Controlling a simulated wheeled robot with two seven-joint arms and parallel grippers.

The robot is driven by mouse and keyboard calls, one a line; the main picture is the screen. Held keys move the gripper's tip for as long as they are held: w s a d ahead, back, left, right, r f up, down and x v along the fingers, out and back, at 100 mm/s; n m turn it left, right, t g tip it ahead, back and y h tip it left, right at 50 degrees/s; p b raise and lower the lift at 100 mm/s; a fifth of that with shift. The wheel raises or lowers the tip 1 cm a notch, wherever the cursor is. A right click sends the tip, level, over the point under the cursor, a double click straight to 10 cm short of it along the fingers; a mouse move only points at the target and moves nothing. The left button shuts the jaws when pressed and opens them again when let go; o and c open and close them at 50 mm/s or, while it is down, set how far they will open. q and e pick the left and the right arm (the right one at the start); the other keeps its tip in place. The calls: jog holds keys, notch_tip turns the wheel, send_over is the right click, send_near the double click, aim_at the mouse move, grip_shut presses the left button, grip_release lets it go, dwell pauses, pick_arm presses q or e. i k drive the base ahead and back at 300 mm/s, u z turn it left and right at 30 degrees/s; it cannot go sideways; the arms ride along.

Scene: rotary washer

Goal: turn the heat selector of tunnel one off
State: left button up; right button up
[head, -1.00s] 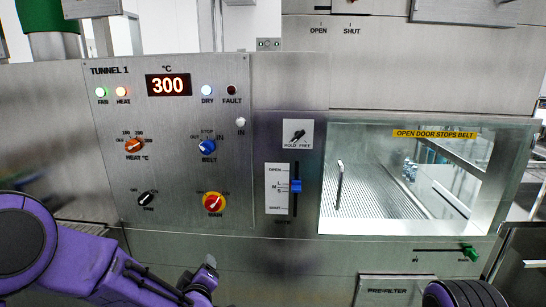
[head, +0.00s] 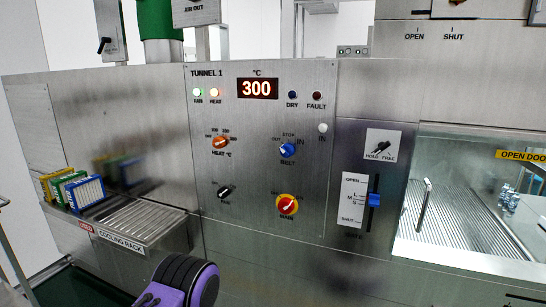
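The tunnel 1 control panel (head: 262,190) faces me on the steel housing. The orange heat selector (head: 221,142) is a round knob at its upper left, with small markings around it and "HEAT °C" below. Its exact pointer setting is too small to read surely. The red display (head: 257,88) reads 300. The green fan lamp (head: 197,92) and the orange heat lamp (head: 214,92) are lit. A purple and black part of my arm shows at the bottom edge, below and apart from the panel. Neither gripper's fingers are in view.
Near the heat selector are the blue belt knob (head: 288,150), black fan knob (head: 225,192) and red-yellow main switch (head: 287,205). A blue slider (head: 374,200) and the glass door (head: 470,195) lie right. The cooling rack (head: 140,222) juts out left, with colored framed panels (head: 75,190) behind it.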

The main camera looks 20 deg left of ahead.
aim_at(220, 142)
jog(key=k, duration=1.3)
jog(key=u, duration=0.6)
jog(key=i, duration=0.5)
jog(key=u, duration=0.75)
jog(key=i, duration=0.85)
jog(key=z, duration=0.7)
jog(key=i, duration=0.55)
jog(key=z, duration=0.65)
